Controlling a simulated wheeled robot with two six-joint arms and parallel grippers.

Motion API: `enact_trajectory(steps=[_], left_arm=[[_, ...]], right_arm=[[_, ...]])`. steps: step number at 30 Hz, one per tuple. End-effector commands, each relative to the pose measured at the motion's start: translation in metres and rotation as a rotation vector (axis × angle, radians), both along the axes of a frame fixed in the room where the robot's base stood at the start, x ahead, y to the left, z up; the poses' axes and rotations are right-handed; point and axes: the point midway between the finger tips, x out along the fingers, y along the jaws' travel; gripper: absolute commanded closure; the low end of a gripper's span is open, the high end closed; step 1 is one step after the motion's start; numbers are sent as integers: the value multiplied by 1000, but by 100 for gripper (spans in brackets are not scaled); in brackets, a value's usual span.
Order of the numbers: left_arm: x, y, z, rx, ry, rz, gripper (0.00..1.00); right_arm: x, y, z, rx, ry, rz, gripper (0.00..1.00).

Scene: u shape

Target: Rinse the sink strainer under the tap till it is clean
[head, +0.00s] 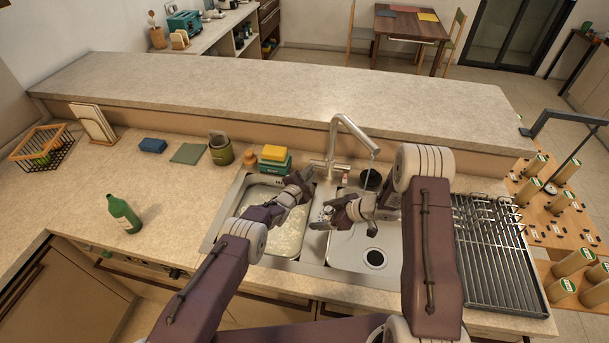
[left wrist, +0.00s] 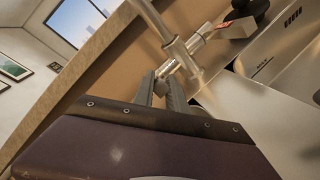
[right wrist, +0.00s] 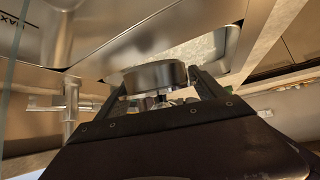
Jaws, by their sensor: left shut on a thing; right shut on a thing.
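The steel tap (head: 352,127) arches over the right basin, and a thin pale stream appears to fall from its spout. My left gripper (head: 306,176) is at the tap's base, shut on its side lever; the left wrist view shows the lever (left wrist: 163,72) at the fingertips. My right gripper (head: 328,217) is over the divider between the basins, left of the stream. It is shut on the round metal sink strainer (right wrist: 153,77), which is clear in the right wrist view. Any dirt on the strainer is too small to tell.
The left basin (head: 262,250) holds cloudy water. The right basin (head: 345,262) is empty with an open drain. A dish rack (head: 497,255) stands right, a green bottle (head: 124,214) left.

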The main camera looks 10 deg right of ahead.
Motion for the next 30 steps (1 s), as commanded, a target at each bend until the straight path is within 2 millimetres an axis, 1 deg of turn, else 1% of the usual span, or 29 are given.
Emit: enact_trajectory(steps=[3,4,5,6,15,19,25,26,30], left_arm=[[0,1,0,1,0,1,100],[0,1,0,1,0,1,80],[0,1,0,1,0,1,72],[0,1,0,1,0,1,61],[0,0,0,1,-1,0,61],[-4,3,2,1,1,-1,61],[-22,15,9,2,2,0,61],[-24,17,7,1,3,1,61],[-38,25,10,1,3,1,61]], right_arm=[[0,0,0,0,0,0,62],[0,0,0,0,0,0,62],[0,0,0,0,0,0,62],[0,0,0,0,0,0,62],[0,0,1,0,0,0,62],[0,0,6,0,0,0,62],[0,0,22,0,0,0,62],[0,0,20,0,0,0,62],[0,0,24,0,0,0,62]])
